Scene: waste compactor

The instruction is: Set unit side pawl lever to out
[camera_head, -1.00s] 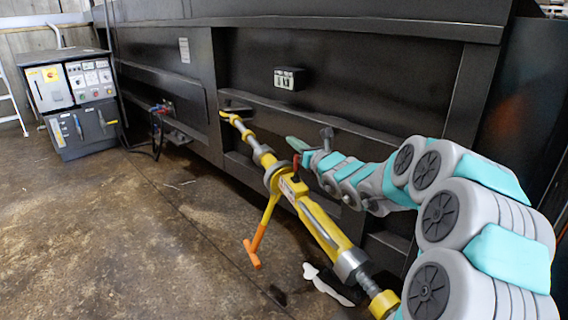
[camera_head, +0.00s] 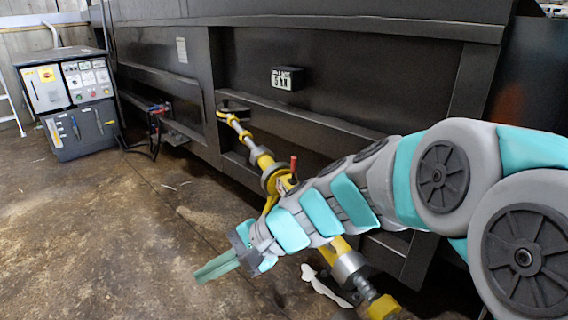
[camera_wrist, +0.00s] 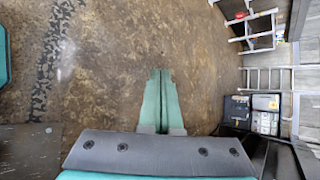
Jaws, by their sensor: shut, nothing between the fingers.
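A yellow ratchet turnbuckle (camera_head: 264,160) runs diagonally from the dark compactor wall towards the lower right in the head view. A small red lever (camera_head: 294,163), which looks like a pawl lever, stands up from its middle. My arm covers much of the ratchet body and its handle, so the pawl's exact setting cannot be told. My gripper (camera_head: 214,269) is to the left of and in front of the turnbuckle, apart from the red lever, with its green fingers together and empty. In the wrist view the shut fingers (camera_wrist: 158,88) point over bare floor.
A small display box (camera_head: 287,78) is on the dark compactor wall (camera_head: 345,70). A grey control cabinet (camera_head: 75,100) stands at the far left, with cables beside it. A white object (camera_head: 322,284) lies on the floor below the turnbuckle. The stained floor at left is open.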

